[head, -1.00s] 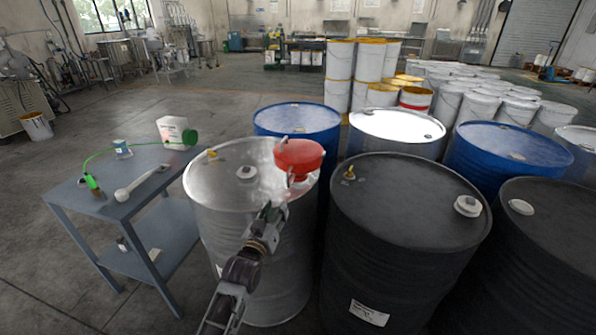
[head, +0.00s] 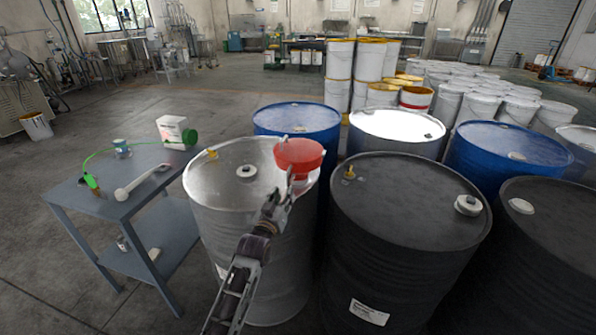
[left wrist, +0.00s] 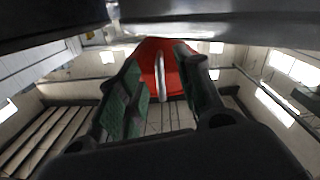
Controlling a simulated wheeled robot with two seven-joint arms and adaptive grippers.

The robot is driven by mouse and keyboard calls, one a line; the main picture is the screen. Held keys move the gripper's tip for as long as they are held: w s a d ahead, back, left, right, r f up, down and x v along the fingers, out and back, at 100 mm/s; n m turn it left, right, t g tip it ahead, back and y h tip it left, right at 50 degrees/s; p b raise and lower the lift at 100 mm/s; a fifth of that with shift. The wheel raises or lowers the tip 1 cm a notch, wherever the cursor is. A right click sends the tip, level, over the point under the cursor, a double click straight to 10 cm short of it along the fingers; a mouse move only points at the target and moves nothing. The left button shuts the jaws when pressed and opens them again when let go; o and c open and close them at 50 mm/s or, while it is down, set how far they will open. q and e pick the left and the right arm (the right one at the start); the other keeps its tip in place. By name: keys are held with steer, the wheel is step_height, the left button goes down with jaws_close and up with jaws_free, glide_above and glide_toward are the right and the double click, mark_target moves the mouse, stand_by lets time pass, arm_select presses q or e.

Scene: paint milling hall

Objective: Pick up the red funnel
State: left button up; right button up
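The red funnel (head: 298,153) sits at the right rim of the grey steel drum (head: 240,215) in the head view. In the left wrist view the funnel (left wrist: 152,48) fills the space ahead of the fingers, with its pale handle loop (left wrist: 160,75) between them. My left gripper (head: 287,185) is just in front of and below the funnel. In the left wrist view its green-padded fingers (left wrist: 158,78) stand apart on both sides of the handle, with visible gaps. The funnel's lower part is partly hidden by the gripper. My right gripper is not in view.
Black drums (head: 408,205) stand close on the right and blue drums (head: 297,118) behind. A grey side table (head: 105,205) at the left bears a white scoop (head: 140,184), a white container (head: 172,130) and a green-handled tool (head: 91,183). Open floor lies beyond the table.

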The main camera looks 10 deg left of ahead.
mark_target(290, 183)
arm_select(q)
steer(key=shift+w, duration=0.8)
steer(key=shift+w, duration=0.1)
steer(key=shift+w+d+r, duration=0.1)
steer(key=shift+w+d, duration=0.05)
steer(key=shift+w, duration=1.1)
steer(key=shift+w+d, duration=0.1)
steer(key=shift+w, duration=1.1)
jaws_close()
